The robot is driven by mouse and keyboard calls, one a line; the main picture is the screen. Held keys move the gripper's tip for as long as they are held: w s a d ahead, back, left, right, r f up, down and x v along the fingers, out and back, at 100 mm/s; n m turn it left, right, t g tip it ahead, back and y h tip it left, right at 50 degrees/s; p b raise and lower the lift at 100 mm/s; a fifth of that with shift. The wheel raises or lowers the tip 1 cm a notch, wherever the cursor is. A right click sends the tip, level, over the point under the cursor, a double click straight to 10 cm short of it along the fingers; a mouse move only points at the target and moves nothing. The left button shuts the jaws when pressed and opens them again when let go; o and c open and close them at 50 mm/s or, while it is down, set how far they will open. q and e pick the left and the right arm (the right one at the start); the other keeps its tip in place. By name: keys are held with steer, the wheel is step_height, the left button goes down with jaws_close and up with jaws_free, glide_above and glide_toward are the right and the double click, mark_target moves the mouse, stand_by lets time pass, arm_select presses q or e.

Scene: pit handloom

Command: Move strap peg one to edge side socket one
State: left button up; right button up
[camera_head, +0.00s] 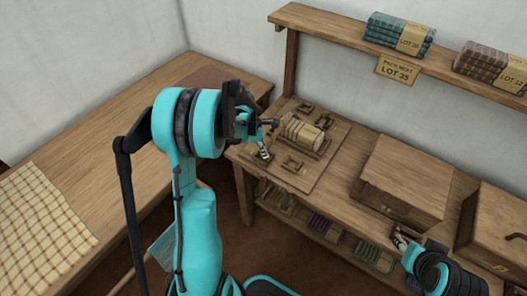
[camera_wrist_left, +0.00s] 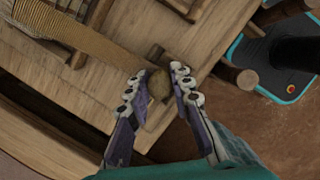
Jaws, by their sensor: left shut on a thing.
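My left gripper (camera_head: 263,152) is over the front left part of the wooden board (camera_head: 324,172) on the loom-side bench. In the left wrist view its two fingers (camera_wrist_left: 157,84) are closed around the round brown end of a wooden peg (camera_wrist_left: 158,88), which I take to be the strap peg. Its lower part is hidden. Small wooden holders (camera_head: 292,163) stand on the board beside the gripper; I cannot tell which is edge side socket one. My right gripper (camera_head: 400,240) is at the bench's front edge, too small to read.
A shelf (camera_head: 345,32) with folded cloths (camera_head: 398,35) runs above. A woven band (camera_wrist_left: 85,40) lies near the peg.

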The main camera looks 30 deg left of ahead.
arm_select(q)
steer(key=shift+r, duration=0.15)
steer(key=o, duration=0.9)
steer(key=shift+f, duration=0.2)
steer(key=shift+o, duration=0.2)
